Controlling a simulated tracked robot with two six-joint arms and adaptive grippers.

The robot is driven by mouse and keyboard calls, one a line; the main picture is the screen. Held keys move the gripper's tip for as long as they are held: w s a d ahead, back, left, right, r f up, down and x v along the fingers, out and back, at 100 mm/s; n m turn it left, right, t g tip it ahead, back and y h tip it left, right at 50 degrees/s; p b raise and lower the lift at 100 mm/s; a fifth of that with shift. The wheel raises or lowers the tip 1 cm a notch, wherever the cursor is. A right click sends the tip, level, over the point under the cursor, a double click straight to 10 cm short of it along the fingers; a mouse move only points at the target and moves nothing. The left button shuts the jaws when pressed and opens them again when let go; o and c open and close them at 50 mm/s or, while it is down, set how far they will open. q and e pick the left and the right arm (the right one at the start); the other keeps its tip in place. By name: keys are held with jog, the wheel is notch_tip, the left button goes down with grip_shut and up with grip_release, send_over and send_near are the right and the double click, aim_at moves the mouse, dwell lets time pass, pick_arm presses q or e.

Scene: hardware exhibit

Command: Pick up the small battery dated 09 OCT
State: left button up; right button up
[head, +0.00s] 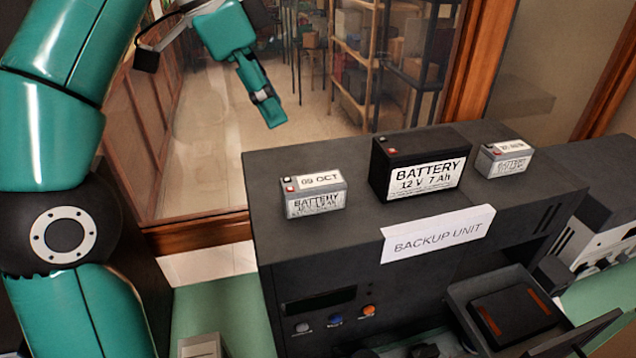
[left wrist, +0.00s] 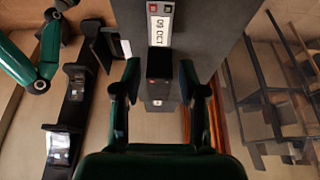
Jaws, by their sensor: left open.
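The small grey battery dated 09 OCT (head: 315,196) stands upright at the left end of the dark backup unit's top (head: 410,230). Its date label lies on its top face, beside the terminals. My left gripper (head: 268,110) is beyond and above that battery in the head view, apart from it, with one teal finger showing clearly. In the left wrist view the left gripper (left wrist: 160,78) is open and empty, with its two fingers spread. The 09 OCT battery (left wrist: 160,24) shows there at the top edge, beyond the fingertips. My right gripper is not identifiable.
A larger black battery (head: 421,166) stands right of the small one, and another small grey battery (head: 504,157) stands farther right, its date hard to read. A paper sign (head: 437,234) hangs on the front edge. Wood-framed glass (head: 290,100) rises behind the unit.

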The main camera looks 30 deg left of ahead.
aim_at(308, 181)
pick_arm(q)
jog(key=shift+s, duration=0.1)
pick_arm(e)
jog(key=shift+d, duration=0.1)
pick_arm(q)
jog(key=shift+o, duration=0.8)
jog(key=shift+s+a+r, duration=0.1)
pick_arm(e)
jog(key=shift+o, duration=0.8)
pick_arm(q)
jog(key=o, duration=0.5)
pick_arm(e)
jog(key=o, duration=0.5)
jog(key=shift+c, duration=0.2)
pick_arm(q)
jog(key=x, duration=1.1)
jog(key=shift+f+b, duration=0.35)
jog(key=shift+b, duration=0.05)
jog(key=x, duration=0.5)
jog(key=shift+p, duration=0.4)
jog(key=shift+w+f, duration=0.15)
jog(key=shift+w, duration=0.05)
jog(key=shift+f, duration=0.2)
jog(key=shift+c, duration=0.5)
pick_arm(e)
jog(key=shift+f, duration=0.15)
